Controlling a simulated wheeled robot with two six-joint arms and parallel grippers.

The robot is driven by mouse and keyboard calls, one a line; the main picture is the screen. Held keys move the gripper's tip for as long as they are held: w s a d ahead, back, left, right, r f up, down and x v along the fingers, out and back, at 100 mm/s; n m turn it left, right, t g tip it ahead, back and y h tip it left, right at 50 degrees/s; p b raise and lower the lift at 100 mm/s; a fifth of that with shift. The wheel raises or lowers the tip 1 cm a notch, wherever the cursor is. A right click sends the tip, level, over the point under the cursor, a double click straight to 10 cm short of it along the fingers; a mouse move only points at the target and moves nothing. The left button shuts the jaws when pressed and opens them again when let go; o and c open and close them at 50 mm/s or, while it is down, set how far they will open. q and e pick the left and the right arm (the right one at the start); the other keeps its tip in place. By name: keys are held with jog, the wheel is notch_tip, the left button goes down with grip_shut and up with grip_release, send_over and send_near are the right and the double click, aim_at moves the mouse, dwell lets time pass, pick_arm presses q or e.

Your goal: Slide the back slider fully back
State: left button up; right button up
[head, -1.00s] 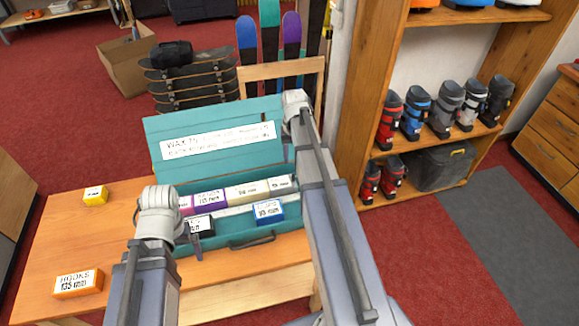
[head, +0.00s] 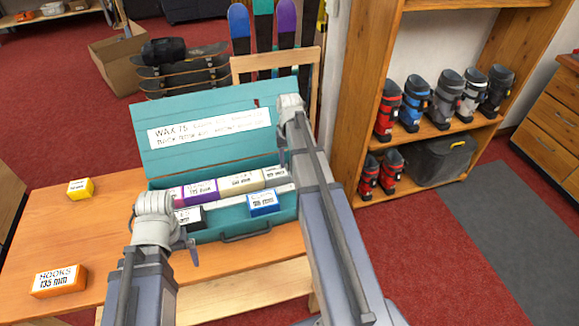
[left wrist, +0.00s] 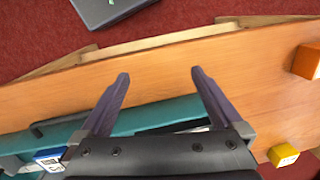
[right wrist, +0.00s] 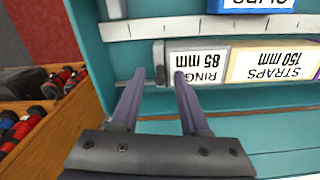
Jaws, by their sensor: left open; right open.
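A teal case (head: 206,235) with its lid raised sits on the wooden bench. In the right wrist view, a small grey upright piece (right wrist: 159,62), which looks like the back slider, sits at the end of the back row against the box marked RINGS 85 mm (right wrist: 197,68). My right gripper (right wrist: 159,78) is open, its fingertips on either side of that piece; contact cannot be told. In the head view it is over the case's right end, its fingers partly hidden. My left gripper (left wrist: 160,75) is open and empty near the case's front edge, above the bench.
The back row also holds a STRAPS 150 mm box (right wrist: 272,64) and a purple box (head: 201,190). A blue box (head: 263,203) stands in front. An orange HOOKS box (head: 59,281) and a yellow box (head: 80,188) lie on the bench. The lid (head: 208,132) rises behind.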

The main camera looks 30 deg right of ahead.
grip_shut()
dwell(0.4)
dwell(1.1)
